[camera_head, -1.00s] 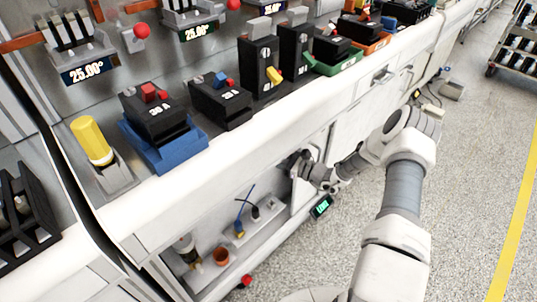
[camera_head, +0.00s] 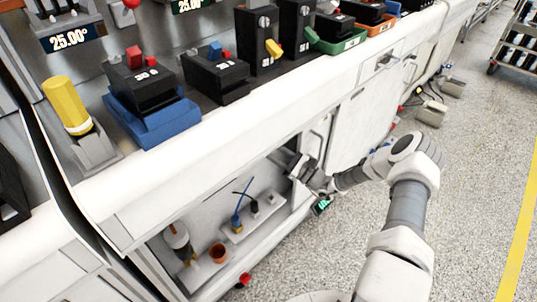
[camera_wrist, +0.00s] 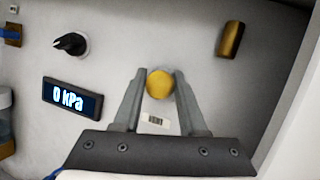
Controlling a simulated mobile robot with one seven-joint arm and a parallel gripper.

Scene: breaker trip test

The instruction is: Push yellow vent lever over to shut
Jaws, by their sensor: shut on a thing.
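In the wrist view, a round yellow end (camera_wrist: 159,83), which looks like the vent lever's grip seen end-on, sits between the fingertips of my gripper (camera_wrist: 158,76). The fingers are closed on it, one on each side. The rest of the lever is hidden behind this end, so its angle cannot be told. In the head view, my wrist reaches into the open cabinet under the bench, and its fingertips and the lever are hidden there.
In the wrist view, a "0 kPa" display (camera_wrist: 73,98) and a black knob (camera_wrist: 71,44) are at left; a brass-coloured cylinder (camera_wrist: 230,40) is at upper right. In the head view, a cabinet door (camera_head: 358,125) stands right of my wrist. Open floor (camera_head: 465,170) lies at right.

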